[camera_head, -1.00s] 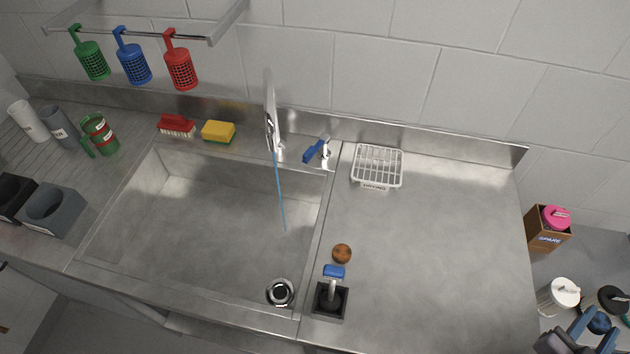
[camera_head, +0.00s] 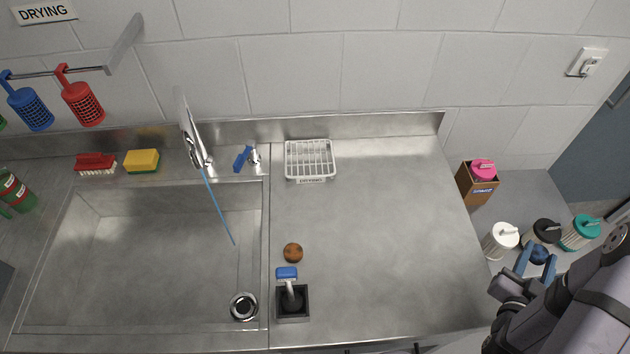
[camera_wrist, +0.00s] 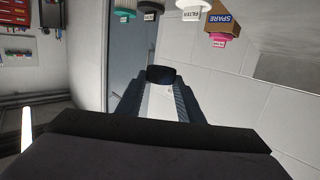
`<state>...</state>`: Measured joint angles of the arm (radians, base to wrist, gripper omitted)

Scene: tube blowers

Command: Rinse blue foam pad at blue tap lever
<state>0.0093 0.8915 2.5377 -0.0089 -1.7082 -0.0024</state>
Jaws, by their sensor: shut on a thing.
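My gripper (camera_head: 536,256) is at the right, over the counter right of the steel drainboard. It is shut on a dark blue rounded pad (camera_head: 539,252), which looks like the blue foam pad. In the wrist view the pad (camera_wrist: 160,74) sits between the fingertips and looks almost black. The blue tap lever (camera_head: 243,158) is behind the sink's right rear corner, far left of my gripper. The chrome tap (camera_head: 194,145) stands left of the lever. A thin blue water stream (camera_head: 219,212) runs from it into the sink (camera_head: 130,250).
White (camera_head: 500,240), black (camera_head: 546,230) and teal (camera_head: 580,232) canisters stand close to my gripper. A box marked SPARE (camera_head: 476,186) is behind them. The drainboard (camera_head: 390,240) is mostly clear, with a white rack (camera_head: 309,159), a brown disc (camera_head: 293,252) and a blue-topped tool (camera_head: 287,274).

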